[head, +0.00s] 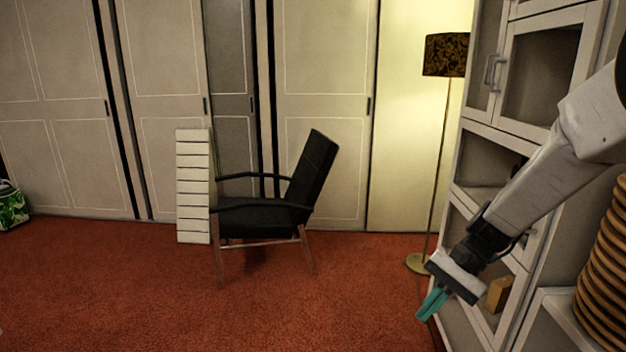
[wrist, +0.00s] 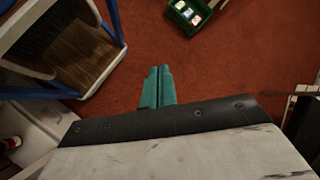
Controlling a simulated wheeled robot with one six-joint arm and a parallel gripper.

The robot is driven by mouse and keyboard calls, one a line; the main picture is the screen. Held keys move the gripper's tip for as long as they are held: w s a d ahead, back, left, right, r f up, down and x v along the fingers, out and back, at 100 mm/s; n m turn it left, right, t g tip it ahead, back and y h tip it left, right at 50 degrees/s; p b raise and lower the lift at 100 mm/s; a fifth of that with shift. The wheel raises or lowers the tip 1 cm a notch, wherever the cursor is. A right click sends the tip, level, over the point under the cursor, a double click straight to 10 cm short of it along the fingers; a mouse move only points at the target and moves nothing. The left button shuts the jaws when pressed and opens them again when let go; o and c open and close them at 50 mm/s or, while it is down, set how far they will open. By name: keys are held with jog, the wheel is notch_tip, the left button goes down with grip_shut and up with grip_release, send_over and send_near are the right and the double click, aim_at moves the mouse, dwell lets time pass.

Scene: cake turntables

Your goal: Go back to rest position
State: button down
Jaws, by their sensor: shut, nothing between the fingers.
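My gripper (head: 432,303) is at the lower right in the head view, with its teal fingers pointing down and to the left. The fingers are together with nothing between them. It hangs in front of the white cabinet (head: 483,138). In the wrist view my gripper (wrist: 158,84) points over the red carpet, and its fingers touch no object that I can see.
A black armchair (head: 270,216) and a slatted white panel (head: 193,186) stand before closed wardrobe doors. A floor lamp (head: 446,55) stands near the cabinet. A ribbed brown object (head: 604,275) is at right. A green crate (wrist: 190,14) is on the carpet. Open carpet lies at front left.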

jog(key=s+d+r+n+t+h, duration=0.1)
jog(key=s+r+n+h, duration=0.1)
jog(key=s+r, duration=0.2)
jog(key=s+d+r+n+t+h, duration=0.1)
jog(key=s+r, duration=0.4)
jog(key=s, duration=0.6)
jog(key=s+d+r+n+t+h, duration=0.2)
jog(key=s+r+n+h, duration=0.2)
jog(key=s, duration=0.3)
jog(key=shift+s+r+t+h, duration=0.15)
jog(key=shift+r+t+h, duration=0.1)
jog(key=shift+t+h, duration=0.2)
